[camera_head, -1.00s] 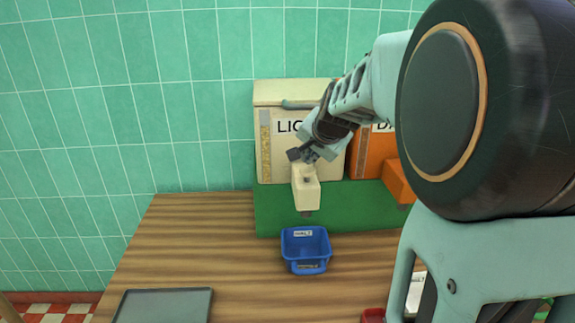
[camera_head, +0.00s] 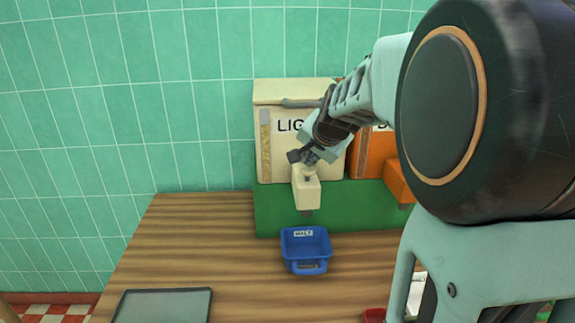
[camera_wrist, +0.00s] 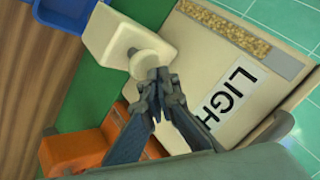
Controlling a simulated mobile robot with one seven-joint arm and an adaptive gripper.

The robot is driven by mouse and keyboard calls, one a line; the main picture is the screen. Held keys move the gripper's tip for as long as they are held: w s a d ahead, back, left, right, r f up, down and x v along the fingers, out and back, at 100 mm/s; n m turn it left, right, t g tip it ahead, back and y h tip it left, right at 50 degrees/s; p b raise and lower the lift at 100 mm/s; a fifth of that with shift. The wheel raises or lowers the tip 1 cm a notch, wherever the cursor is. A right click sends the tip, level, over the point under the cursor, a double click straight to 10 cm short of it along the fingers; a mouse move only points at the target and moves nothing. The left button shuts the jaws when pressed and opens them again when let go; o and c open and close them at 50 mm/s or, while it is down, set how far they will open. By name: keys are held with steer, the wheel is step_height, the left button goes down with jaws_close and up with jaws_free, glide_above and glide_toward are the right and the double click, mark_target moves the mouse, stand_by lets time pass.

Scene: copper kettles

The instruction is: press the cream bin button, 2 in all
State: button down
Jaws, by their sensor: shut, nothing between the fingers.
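The cream bin (camera_head: 285,155) stands against the tiled wall, its label starting "LIG" in the head view and "LIGH" in the wrist view (camera_wrist: 232,92). A cream spout box (camera_head: 306,192) juts from its front. In the wrist view a pale round button (camera_wrist: 147,66) sits on the spout box (camera_wrist: 115,32). My gripper (camera_head: 302,157) is shut and empty, just over the spout box. In the wrist view its fingertips (camera_wrist: 158,82) overlap the button's edge; I cannot tell whether they touch it. The button is mostly hidden in the head view.
An orange bin (camera_head: 374,155) stands to the right, partly behind my arm. Both bins rest on a green stand (camera_head: 272,215). A blue tub (camera_head: 306,268) sits on the wooden counter below the cream spout. A grey tray (camera_head: 163,305) lies front left. The counter's left side is otherwise clear.

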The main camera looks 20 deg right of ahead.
mark_target(309, 169)
steer(key=shift+f+b, duration=0.9)
steer(key=shift+f, duration=0.15)
stand_by(0.5)
stand_by(0.4)
steer(key=shift+r+p, duration=1.05)
steer(key=shift+r, duration=0.35)
steer(key=shift+r+p, duration=1.95)
steer(key=shift+r, duration=0.65)
